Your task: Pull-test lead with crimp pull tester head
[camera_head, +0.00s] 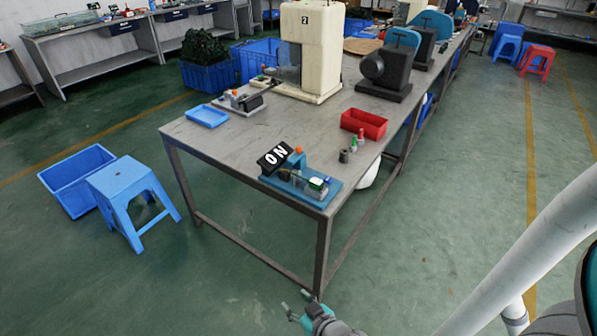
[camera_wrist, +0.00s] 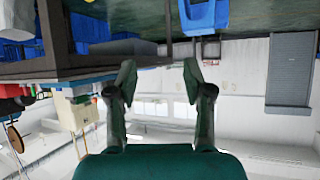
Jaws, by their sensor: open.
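A small bench device on a blue base (camera_head: 325,203), with a black "ON" sign (camera_head: 273,158) and an orange-topped blue post, stands at the near corner of the table; it may be the crimp pull tester, but I cannot make out its head. I cannot pick out a lead in either view. My gripper (camera_head: 295,300) is low in the head view, in front of the table's near leg and apart from the device. In the wrist view my gripper (camera_wrist: 159,76) has its fingers spread with nothing between them.
The grey table (camera_head: 225,150) holds a red bin (camera_head: 364,123), small bottles, a blue tray (camera_head: 207,116) and a cream machine (camera_head: 311,50). A blue stool (camera_head: 122,178) and blue crate (camera_head: 75,190) stand left.

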